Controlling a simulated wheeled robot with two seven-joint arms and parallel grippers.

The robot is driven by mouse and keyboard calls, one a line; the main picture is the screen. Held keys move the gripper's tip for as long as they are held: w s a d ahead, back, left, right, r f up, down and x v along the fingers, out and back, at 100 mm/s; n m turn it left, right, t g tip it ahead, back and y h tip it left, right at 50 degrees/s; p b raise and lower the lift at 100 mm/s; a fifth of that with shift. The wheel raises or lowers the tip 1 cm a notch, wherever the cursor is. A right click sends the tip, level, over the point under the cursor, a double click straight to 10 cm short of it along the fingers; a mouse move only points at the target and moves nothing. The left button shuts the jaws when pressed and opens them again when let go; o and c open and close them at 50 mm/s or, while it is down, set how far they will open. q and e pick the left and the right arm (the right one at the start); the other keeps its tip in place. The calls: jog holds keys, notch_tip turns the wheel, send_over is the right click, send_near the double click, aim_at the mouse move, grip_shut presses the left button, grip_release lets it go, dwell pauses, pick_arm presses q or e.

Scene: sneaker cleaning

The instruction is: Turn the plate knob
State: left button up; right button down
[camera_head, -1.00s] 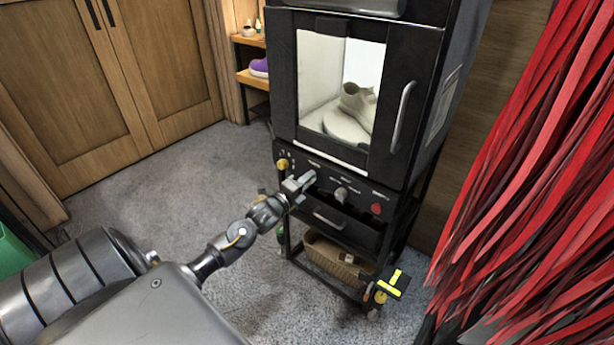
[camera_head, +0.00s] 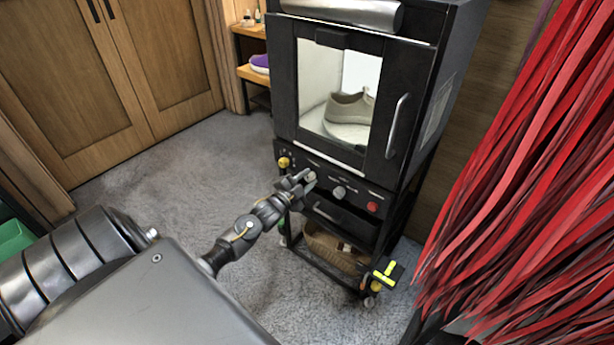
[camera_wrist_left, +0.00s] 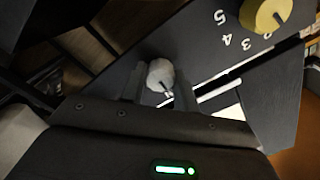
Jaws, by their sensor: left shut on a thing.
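A black cabinet with a glass door (camera_head: 393,125) stands in front of me, its control panel below the door. My left gripper (camera_head: 307,178) is at the panel, shut on a pale round knob (camera_wrist_left: 160,74). The wrist view shows the knob between the two fingers, with a dark mark at its lower right. This seems to be the plate knob; its label is too small to read. Behind the glass, a beige shoe (camera_head: 349,107) sits on a round pale plate (camera_head: 346,134). My right gripper is not in view.
A yellow knob (camera_head: 283,162) with numbers is left of the held knob. A grey knob (camera_head: 338,192) and a red button (camera_head: 372,207) are to the right. A drawer, a basket (camera_head: 330,246) and a black-yellow object (camera_head: 387,273) are below. Red strips (camera_head: 530,150) hang at right.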

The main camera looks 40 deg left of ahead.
pick_arm(q)
jog(key=n+p, duration=0.3)
jog(key=n, duration=0.3)
jog(key=shift+n, duration=1.1)
jog(key=shift+n+p, duration=0.8)
jog(key=shift+n, duration=0.8)
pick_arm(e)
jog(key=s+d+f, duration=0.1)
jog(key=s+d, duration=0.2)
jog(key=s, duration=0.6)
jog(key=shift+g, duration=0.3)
pick_arm(q)
jog(key=o, duration=1)
jog(key=s, duration=1.1)
jog(key=shift+d, duration=0.1)
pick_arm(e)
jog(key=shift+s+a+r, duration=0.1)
